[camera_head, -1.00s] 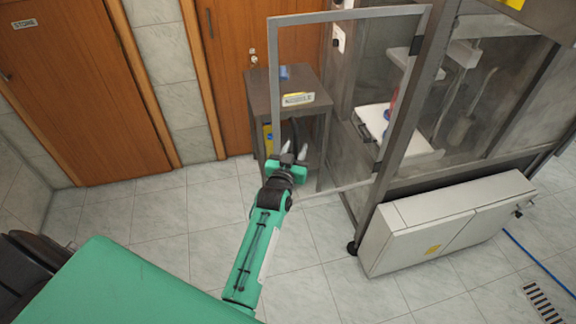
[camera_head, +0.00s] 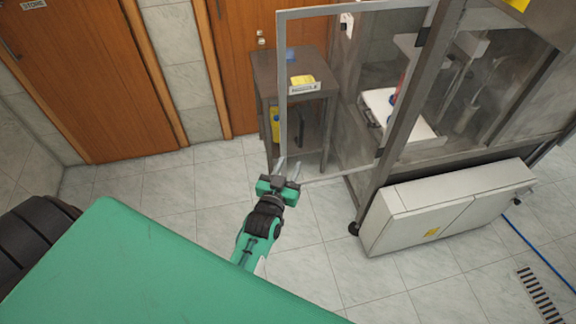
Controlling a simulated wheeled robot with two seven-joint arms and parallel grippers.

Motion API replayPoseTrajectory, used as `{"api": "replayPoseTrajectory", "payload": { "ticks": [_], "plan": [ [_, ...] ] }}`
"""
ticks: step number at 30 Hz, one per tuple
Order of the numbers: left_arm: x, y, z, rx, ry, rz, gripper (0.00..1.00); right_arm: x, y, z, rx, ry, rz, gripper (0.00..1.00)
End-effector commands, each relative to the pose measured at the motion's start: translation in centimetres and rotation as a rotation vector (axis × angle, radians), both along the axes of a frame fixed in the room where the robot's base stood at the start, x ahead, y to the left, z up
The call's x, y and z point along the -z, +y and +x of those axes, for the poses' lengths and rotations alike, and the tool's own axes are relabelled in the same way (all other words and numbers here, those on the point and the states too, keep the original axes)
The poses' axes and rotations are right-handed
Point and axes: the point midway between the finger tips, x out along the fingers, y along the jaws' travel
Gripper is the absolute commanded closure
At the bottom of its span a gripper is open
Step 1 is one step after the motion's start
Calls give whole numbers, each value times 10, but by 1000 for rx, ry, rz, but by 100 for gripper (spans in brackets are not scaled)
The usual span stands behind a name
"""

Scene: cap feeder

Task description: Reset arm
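My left gripper (camera_head: 288,168) is at the end of my green and black arm, near the middle of the head view. Its two grey fingers stand apart with nothing visible between them. The gripper shows at the lower edge of an open glass door (camera_head: 282,95) with a grey metal frame. I cannot tell whether it touches the frame. My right gripper is not in view.
A small grey table (camera_head: 262,70) with a yellow item (camera_head: 302,81) on top stands behind the door. The glazed machine (camera_head: 405,110) and its white cabinet (camera_head: 440,205) stand right. Tiled floor is clear around the arm.

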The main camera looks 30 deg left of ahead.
Motion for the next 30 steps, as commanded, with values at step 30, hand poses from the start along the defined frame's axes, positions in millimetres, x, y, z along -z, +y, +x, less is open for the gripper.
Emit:
{"api": "replayPoseTrajectory", "payload": {
  "ticks": [30],
  "plan": [
    [329, -54, -102, 189, 621, -15, 65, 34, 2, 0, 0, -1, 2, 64]
  ]
}}
